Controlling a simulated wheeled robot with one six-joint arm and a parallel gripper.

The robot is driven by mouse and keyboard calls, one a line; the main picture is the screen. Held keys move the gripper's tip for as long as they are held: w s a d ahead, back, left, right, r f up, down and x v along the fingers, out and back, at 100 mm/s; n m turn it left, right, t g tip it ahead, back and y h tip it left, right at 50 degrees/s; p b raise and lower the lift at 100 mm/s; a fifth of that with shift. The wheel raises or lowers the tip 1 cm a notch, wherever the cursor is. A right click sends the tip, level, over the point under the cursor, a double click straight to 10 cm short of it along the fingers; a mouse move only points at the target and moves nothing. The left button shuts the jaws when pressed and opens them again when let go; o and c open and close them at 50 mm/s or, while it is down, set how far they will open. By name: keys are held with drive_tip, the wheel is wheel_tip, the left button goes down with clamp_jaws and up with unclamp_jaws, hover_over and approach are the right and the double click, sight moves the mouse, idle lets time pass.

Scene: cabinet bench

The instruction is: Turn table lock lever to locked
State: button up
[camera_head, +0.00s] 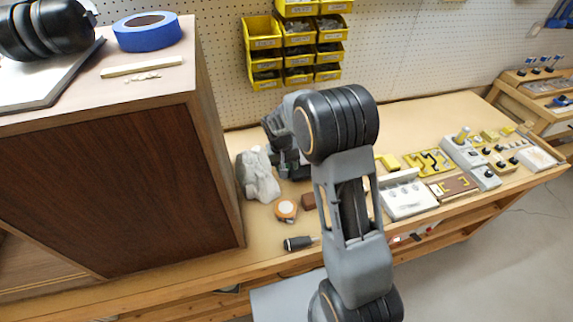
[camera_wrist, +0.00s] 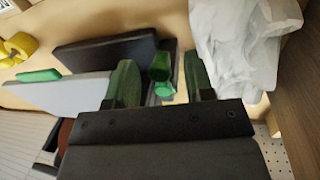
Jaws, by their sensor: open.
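My gripper (camera_wrist: 161,75) is open in the wrist view, with one green finger on each side. A small green part (camera_wrist: 160,67), possibly the lock lever, shows between the fingers, with no clear contact. Its lower end is lighter green. Beside it is a dark block-like device (camera_wrist: 105,54); I cannot tell how the two join. In the head view my gripper (camera_head: 283,150) is low over the bench beside a pale crumpled cloth (camera_head: 258,176), partly hidden by my arm. The lever cannot be made out there, and its locked or unlocked position cannot be told.
The cloth (camera_wrist: 245,40) is close to the right finger. A tall brown cabinet (camera_head: 115,180) stands at left. A tape measure (camera_head: 286,209) and a dark-handled tool (camera_head: 299,243) lie in front. Pale and yellow fixtures (camera_head: 408,196) fill the bench's right. Yellow bins (camera_head: 265,38) hang behind.

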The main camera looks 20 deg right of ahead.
drive_tip(key=shift+c, duration=0.3)
clamp_jaws()
drive_tip(key=shift+s+d+n+b, duration=0.1)
drive_tip(key=shift+d+n+b, duration=0.45)
drive_tip(key=shift+n, duration=0.75)
drive_tip(key=shift+o, duration=0.3)
unclamp_jaws()
wheel_tip(320, 180, up, 14)
drive_tip(key=a, duration=0.1)
drive_tip(key=shift+s+a+f+b, duration=0.15)
drive_tip(key=shift+a+b, duration=0.25)
